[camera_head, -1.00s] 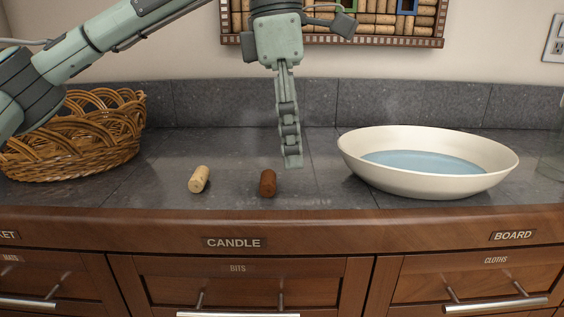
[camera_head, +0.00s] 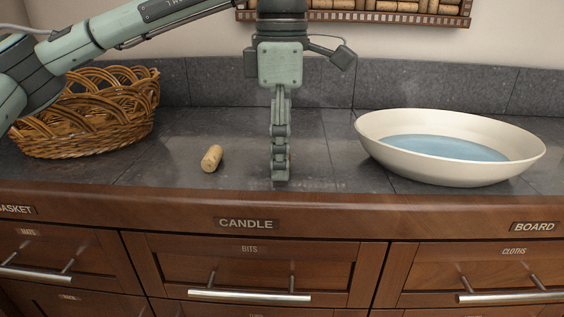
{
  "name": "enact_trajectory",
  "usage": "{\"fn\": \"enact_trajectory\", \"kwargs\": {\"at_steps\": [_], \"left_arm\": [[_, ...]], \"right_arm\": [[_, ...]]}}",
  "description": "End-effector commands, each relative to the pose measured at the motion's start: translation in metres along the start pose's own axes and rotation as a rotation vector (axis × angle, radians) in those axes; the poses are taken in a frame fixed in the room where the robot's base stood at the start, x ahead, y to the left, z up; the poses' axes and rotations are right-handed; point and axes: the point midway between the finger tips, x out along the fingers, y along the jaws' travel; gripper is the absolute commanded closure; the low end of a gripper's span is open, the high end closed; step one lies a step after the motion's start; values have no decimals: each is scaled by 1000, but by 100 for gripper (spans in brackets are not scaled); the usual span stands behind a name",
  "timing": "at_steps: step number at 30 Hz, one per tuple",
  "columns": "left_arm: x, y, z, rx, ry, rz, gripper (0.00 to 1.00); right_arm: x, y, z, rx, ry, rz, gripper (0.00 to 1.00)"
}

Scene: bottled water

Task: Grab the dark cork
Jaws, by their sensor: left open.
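My left gripper (camera_head: 280,178) points straight down at the middle of the counter and is seen edge-on, so the gap between its fingers does not show. It is open. The dark cork is almost wholly hidden behind or between the fingers. I cannot tell whether the fingers touch it. The light cork (camera_head: 212,159) lies on the counter to the left of the gripper, apart from it. My right gripper is not in view.
A wicker basket (camera_head: 85,130) stands at the left on the grey stone counter (camera_head: 325,150). A wide cream bowl of water (camera_head: 450,172) stands at the right. A backsplash runs behind. Wooden drawers (camera_head: 250,268) with metal handles are below the counter's front edge.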

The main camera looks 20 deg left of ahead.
Motion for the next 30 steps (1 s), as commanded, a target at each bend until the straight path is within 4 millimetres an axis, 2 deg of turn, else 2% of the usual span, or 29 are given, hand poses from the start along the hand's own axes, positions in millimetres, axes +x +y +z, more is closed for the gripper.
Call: {"fn": "enact_trajectory", "kwargs": {"at_steps": [1, 9, 23, 26, 30], "left_arm": [[0, 0, 0, 0, 0, 0, 35], [0, 0, 0, 0, 0, 0, 67], [-5, 0, 1, 0, -1, 1, 68], [-14, 0, 1, 0, -1, 2, 68], [-35, 0, 1, 0, -3, 1, 68]], "right_arm": [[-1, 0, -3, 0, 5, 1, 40], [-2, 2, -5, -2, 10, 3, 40], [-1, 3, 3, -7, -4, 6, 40], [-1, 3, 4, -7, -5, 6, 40], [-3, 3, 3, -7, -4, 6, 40]]}}
